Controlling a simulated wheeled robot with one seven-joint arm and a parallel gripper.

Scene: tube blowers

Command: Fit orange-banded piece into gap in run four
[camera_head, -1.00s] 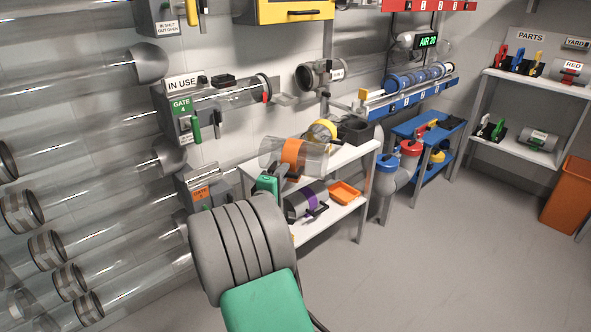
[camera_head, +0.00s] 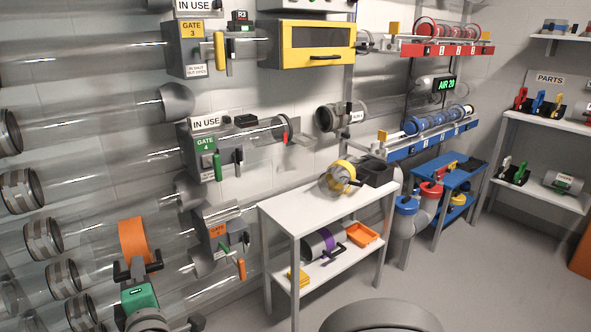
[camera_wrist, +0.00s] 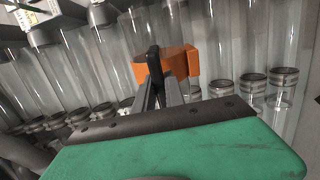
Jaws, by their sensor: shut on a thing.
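The orange-banded piece is a clear tube section with a wide orange band (camera_head: 133,238); the band also shows in the wrist view (camera_wrist: 178,62). My gripper (camera_head: 138,268) is shut on its dark handle, and the green wrist sits below. The piece is held in front of the lower clear tube runs at the left. The GATE 4 box (camera_head: 205,155) with its green label is on the wall above and to the right. The clear ends of the piece blend with the tubes behind. I cannot tell which opening is the gap in run four.
A box with an orange label (camera_head: 215,230) and an orange lever is close right of my gripper. Grey floor is open at the right.

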